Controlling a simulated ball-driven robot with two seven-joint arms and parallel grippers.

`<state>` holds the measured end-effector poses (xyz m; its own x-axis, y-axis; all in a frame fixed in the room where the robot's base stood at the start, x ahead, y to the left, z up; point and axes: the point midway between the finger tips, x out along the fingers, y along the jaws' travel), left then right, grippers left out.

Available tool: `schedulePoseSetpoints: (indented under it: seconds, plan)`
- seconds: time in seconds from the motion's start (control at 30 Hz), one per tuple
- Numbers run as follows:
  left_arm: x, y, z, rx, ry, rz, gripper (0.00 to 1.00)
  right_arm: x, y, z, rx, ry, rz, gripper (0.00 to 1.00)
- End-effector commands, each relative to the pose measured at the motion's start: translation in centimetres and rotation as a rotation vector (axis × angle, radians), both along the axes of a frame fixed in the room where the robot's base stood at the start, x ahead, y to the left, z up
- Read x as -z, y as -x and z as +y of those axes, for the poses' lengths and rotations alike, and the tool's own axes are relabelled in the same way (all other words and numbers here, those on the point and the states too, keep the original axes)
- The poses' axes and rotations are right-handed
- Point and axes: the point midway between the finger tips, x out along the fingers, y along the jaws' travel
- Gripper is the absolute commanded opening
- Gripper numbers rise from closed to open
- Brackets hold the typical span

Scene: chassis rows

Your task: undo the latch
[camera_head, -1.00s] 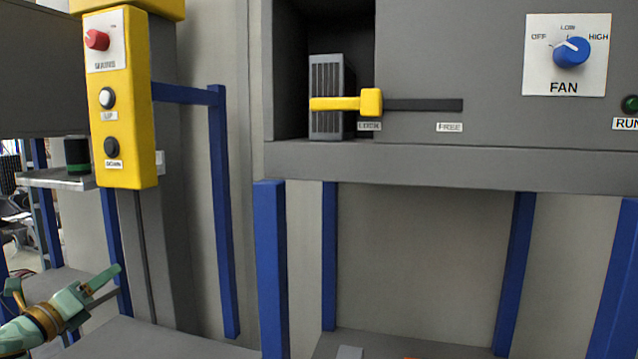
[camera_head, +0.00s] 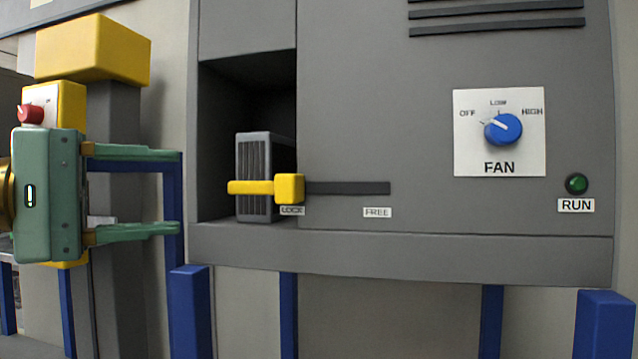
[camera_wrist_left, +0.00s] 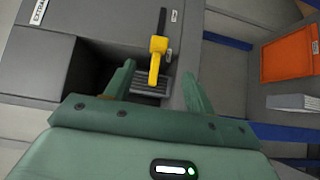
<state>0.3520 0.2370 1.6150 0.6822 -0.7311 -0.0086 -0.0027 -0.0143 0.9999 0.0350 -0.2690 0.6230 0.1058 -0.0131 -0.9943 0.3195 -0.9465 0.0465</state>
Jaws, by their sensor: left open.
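The yellow latch (camera_head: 289,188) sits at the LOCK end of a dark horizontal slot (camera_head: 347,188). Its bar reaches left across the front of a grey ribbed module (camera_head: 254,160) in an open bay. The FREE label (camera_head: 377,212) is under the slot's right part. My left gripper (camera_head: 178,192) is open and empty, left of the latch and apart from it, fingers pointing right. In the left wrist view the latch (camera_wrist_left: 158,46) shows ahead, between and beyond the fingertips (camera_wrist_left: 158,75). My right gripper is not in view.
A fan knob (camera_head: 503,129) and a green RUN lamp (camera_head: 577,184) are on the panel at right. A yellow control box with a red knob (camera_head: 31,114) is partly behind my left gripper. Blue posts (camera_head: 191,310) stand below. The space before the panel is clear.

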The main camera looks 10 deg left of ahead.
Motion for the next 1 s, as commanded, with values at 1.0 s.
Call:
schedulePoseSetpoints:
  seconds: [1.0]
  plan:
    - [0.0,-10.5,-11.0,0.0,0.008,0.007,0.55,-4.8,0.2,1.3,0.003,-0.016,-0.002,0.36]
